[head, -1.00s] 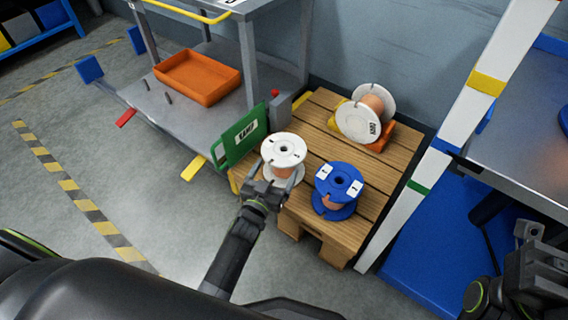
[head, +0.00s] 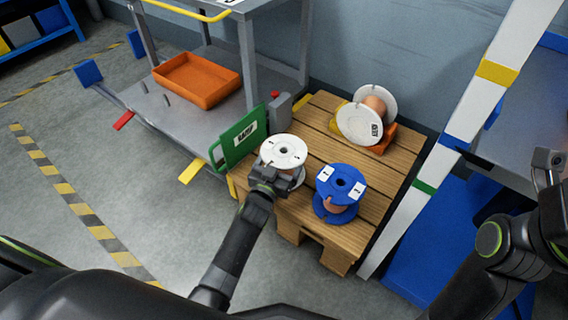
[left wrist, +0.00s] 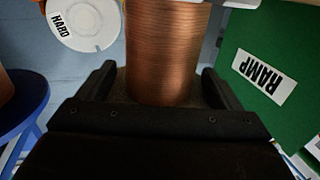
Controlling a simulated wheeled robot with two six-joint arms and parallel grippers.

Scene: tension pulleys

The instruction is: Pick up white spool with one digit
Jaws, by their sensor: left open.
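A white spool (head: 284,149) with copper wire stands upright on the wooden pallet, with small marks on its top flange. My left gripper (head: 276,174) is at its near side. In the left wrist view the open fingers (left wrist: 160,90) stand on both sides of the copper winding (left wrist: 166,50), below the white upper flange. A blue spool (head: 341,184) with white labels stands to the right. Another white spool (head: 360,123) lies tilted on its side at the back; its label reads HARD in the left wrist view (left wrist: 82,22). My right gripper is not clearly seen at the right edge.
The wooden pallet (head: 398,160) carries the spools. A grey cart (head: 160,112) with an orange tray (head: 198,78) is at left, a white post (head: 450,150) at right.

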